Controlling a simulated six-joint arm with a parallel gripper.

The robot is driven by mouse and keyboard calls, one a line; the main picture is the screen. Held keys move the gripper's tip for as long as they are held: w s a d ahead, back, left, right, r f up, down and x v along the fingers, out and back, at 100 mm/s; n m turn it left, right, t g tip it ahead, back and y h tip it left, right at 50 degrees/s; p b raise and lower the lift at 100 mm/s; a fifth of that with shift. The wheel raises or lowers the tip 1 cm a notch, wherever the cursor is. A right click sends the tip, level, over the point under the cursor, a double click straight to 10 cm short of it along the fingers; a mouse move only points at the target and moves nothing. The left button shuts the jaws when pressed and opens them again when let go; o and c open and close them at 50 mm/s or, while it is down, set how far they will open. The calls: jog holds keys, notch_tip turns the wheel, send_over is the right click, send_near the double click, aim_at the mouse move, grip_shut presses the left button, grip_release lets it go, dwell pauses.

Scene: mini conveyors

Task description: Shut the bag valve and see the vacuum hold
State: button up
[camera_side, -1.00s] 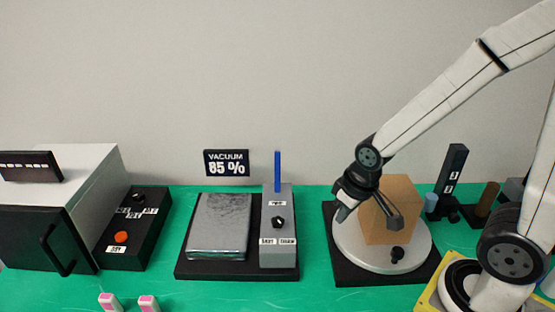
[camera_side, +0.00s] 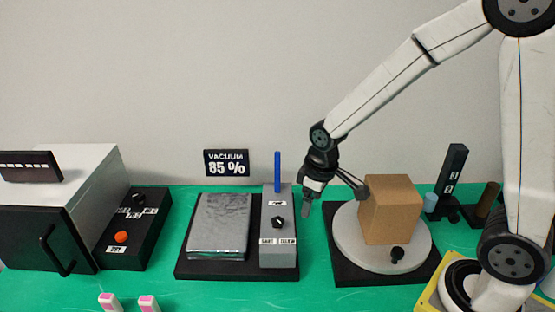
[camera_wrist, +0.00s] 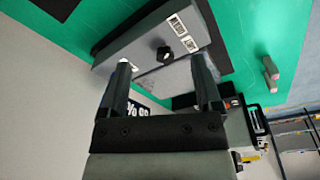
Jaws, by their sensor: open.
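A grey valve box (camera_side: 279,257) stands on the black base, with a black knob (camera_side: 279,222) on its face above two small white labels. An upright blue bar (camera_side: 277,172) rises from its back. The silver bag (camera_side: 217,227) lies flat to its left. The vacuum sign (camera_side: 226,162) reads 85 %. My gripper (camera_side: 333,201) is open and empty, above and right of the valve box. In the wrist view, the knob (camera_wrist: 165,54) shows between my open fingers (camera_wrist: 162,68), apart from them. I cannot read the knob's setting surely.
A tan box (camera_side: 390,210) sits on a round turntable (camera_side: 350,250) to the right. At left are a black panel with an orange button (camera_side: 121,237) and a white machine (camera_side: 95,170). Two pink-and-white pieces (camera_side: 128,303) lie at the front.

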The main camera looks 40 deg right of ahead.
aim_at(278, 220)
jog(key=w+n, duration=0.1)
jog(key=w, duration=0.2)
jog(key=w+a+f+n+g, duration=0.1)
jog(key=w+n, duration=0.1)
jog(key=w, duration=0.1)
jog(key=w+a+f+n, duration=0.1)
jog(key=w, duration=0.2)
jog(key=shift+g, duration=0.3)
jog(key=shift+s, duration=0.1)
jog(key=shift+f, duration=3.95)
grip_shut()
